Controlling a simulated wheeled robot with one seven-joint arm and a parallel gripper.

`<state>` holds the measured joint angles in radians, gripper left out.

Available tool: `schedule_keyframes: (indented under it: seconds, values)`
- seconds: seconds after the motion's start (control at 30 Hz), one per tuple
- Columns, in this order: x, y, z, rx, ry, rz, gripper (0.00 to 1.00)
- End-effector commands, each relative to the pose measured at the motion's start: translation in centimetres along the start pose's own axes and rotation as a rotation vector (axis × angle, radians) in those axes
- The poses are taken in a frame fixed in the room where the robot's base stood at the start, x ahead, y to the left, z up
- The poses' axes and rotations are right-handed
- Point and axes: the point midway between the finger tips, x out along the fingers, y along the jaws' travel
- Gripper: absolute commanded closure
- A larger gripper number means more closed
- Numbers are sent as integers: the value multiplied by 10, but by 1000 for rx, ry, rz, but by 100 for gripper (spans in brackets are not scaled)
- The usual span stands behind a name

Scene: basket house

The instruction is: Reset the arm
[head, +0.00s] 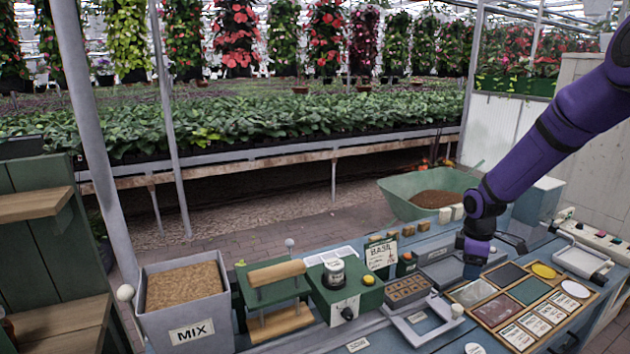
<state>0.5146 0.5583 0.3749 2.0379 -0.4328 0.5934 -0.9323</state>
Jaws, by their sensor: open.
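My purple arm reaches in from the upper right of the head view. My gripper (474,270) is at its lower end, pointing down over the right half of the blue workbench. It is open, and I see nothing held in it. Its fingertips are small and dark here, and their exact gap is hard to make out. It hangs behind the wooden tray (478,326) of coloured plates and labelled cards, beside a grey box (446,268). I cannot tell how high it is above the bench.
A grey bin marked MIX (184,326) stands at the left. A green press (272,300) and a green box with a jar (343,296) follow to its right. A green wheelbarrow (405,200) stands behind the bench. A white frame (582,262) lies at the right.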

Motion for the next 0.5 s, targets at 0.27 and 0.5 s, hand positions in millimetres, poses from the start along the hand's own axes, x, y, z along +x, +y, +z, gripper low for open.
schedule_keyframes:
  seconds: [0.27,0.5]
  values:
    - [-89,-36,-3,177,-39,89,39]
    - [-154,-78,-2,344,-32,161,39]
